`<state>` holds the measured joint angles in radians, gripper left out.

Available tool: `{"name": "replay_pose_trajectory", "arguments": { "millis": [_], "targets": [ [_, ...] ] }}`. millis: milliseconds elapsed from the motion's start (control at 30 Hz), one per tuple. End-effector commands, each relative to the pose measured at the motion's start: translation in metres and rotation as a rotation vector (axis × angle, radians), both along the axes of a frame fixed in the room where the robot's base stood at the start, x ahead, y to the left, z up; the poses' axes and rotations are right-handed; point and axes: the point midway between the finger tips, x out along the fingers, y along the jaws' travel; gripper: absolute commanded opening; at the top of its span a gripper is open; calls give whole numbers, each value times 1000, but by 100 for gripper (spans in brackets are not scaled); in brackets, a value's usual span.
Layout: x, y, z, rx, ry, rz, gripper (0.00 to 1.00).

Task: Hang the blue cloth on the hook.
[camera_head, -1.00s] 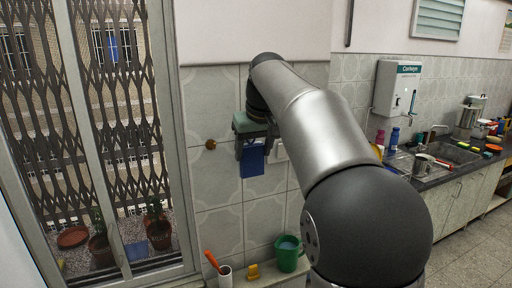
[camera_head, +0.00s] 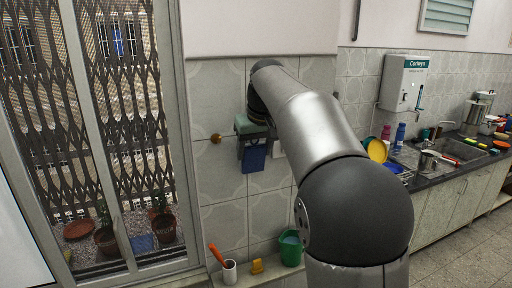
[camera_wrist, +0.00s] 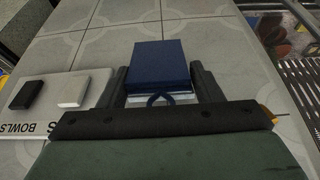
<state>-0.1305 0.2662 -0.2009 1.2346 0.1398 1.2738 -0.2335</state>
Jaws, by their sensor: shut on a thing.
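The blue cloth (camera_head: 254,158) hangs below my gripper (camera_head: 253,142), in front of the tiled wall. In the wrist view the cloth (camera_wrist: 160,66) is a folded dark blue block with a small loop (camera_wrist: 160,98) on its near edge. It lies between the two dark fingers of my gripper (camera_wrist: 163,84), which is shut on it. The hook (camera_head: 216,138) looks like a small brass knob on the wall, left of my gripper and apart from the cloth. In the wrist view a brass bit (camera_wrist: 270,114), probably the hook, shows at the right, partly hidden by the gripper body.
A wall plate with two switches (camera_wrist: 74,91) and a "BOWLS" label shows in the wrist view. A barred window stands left; a sink counter is right.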

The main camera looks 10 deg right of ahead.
Motion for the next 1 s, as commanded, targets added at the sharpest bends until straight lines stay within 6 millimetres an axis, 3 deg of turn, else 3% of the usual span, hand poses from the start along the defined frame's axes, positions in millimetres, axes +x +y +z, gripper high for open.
{"name": "replay_pose_trajectory", "arguments": {
  "millis": [267,300,400,733,1000],
  "targets": [
    [1,1,11,2,-25,1,15],
    [1,1,11,2,-26,1,62],
    [1,0,10,1,-23,1,85],
    [-2,-1,7,1,-15,-1,85],
    [-18,-4,5,0,-14,-1,85]
  ]
}}
